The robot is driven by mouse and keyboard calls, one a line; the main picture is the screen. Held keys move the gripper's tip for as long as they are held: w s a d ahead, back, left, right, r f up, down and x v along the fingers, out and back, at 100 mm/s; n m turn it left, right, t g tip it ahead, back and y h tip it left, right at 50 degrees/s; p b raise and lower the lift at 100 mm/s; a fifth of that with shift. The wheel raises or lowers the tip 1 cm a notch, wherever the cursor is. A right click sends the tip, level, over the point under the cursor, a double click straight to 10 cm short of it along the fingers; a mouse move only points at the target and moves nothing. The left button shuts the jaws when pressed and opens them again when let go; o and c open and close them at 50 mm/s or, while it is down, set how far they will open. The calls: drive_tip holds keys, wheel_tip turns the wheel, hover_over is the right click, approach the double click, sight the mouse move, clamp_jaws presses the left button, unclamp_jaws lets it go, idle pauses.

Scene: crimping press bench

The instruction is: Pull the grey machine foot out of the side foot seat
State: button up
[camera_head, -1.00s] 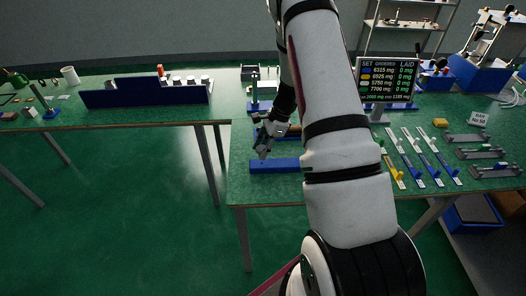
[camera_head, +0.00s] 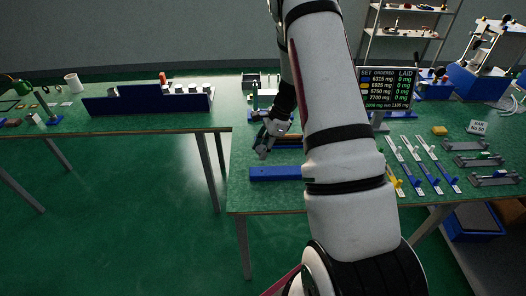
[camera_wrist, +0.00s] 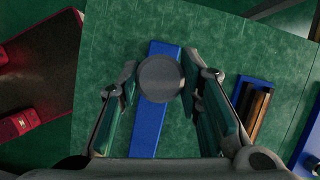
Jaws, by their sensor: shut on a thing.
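The grey machine foot (camera_wrist: 160,77) shows as a round grey disc in the wrist view, between my two fingers. My gripper (camera_head: 263,152) is shut on it; the fingers show on either side of it in the wrist view. A long blue block (camera_head: 275,173) lies on the green bench just in front of my gripper. In the wrist view the blue block (camera_wrist: 150,135) runs behind the disc, which hides part of it. My gripper appears above the block, with a gap in the head view. I cannot make out the foot or a seat opening in the head view.
A blue tray with brown and dark bars (camera_wrist: 252,105) lies right of the block. A display screen (camera_head: 386,88) and blue-and-white strips (camera_head: 420,165) stand to the right.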

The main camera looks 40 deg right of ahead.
drive_tip(key=shift+r, duration=0.1)
drive_tip(key=shift+r, duration=1.4)
drive_tip(key=shift+r+p, duration=0.1)
drive_tip(key=shift+p, duration=0.2)
drive_tip(key=shift+r, duration=1.4)
